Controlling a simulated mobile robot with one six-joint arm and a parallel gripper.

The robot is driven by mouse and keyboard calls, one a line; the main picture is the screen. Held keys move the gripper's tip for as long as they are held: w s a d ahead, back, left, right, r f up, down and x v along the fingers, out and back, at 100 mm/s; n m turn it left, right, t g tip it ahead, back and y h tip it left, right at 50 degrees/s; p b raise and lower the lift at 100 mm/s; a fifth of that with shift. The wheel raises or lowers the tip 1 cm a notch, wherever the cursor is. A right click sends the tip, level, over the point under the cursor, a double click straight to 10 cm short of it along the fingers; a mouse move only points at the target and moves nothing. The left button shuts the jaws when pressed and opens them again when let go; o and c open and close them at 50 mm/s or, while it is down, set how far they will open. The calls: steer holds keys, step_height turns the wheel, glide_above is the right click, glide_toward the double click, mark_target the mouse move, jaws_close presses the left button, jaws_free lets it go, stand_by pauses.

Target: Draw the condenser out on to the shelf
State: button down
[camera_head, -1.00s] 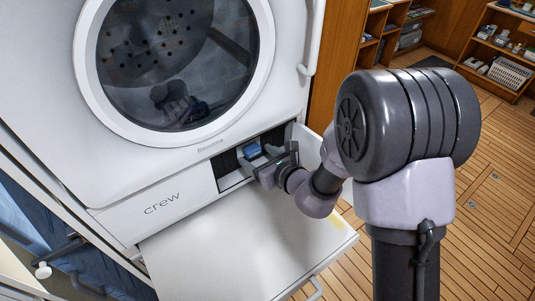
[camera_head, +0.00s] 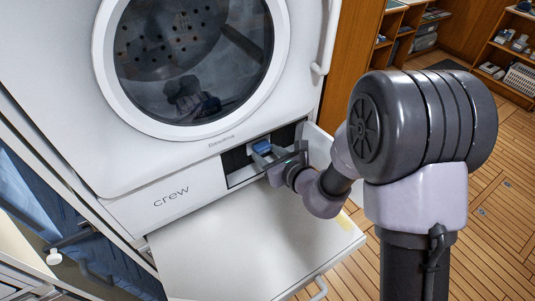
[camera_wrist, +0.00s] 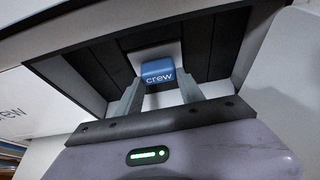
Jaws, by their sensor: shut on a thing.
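The condenser sits in the open bay low on the white machine. Its blue handle (camera_head: 262,147), marked "crew" in the wrist view (camera_wrist: 158,72), shows at the bay's mouth with a pale face behind it. The rest of its body is hidden in the dark bay. My gripper (camera_head: 270,160) reaches in from the right, its two fingers on either side of the blue handle, shut on it.
A small white flap (camera_head: 318,145) stands open at the bay's right side, close to my wrist. The round machine door (camera_head: 195,65) is above. Dark bay walls (camera_wrist: 85,72) flank the handle. Wooden floor is clear at the right.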

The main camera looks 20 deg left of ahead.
steer(key=shift+s+d, duration=0.4)
steer(key=shift+d, duration=0.15)
stand_by(0.5)
steer(key=s+d+p, duration=1)
steer(key=d, duration=0.1)
steer(key=shift+d, duration=0.25)
stand_by(1.8)
steer(key=c, duration=1.6)
jaws_free()
jaws_close()
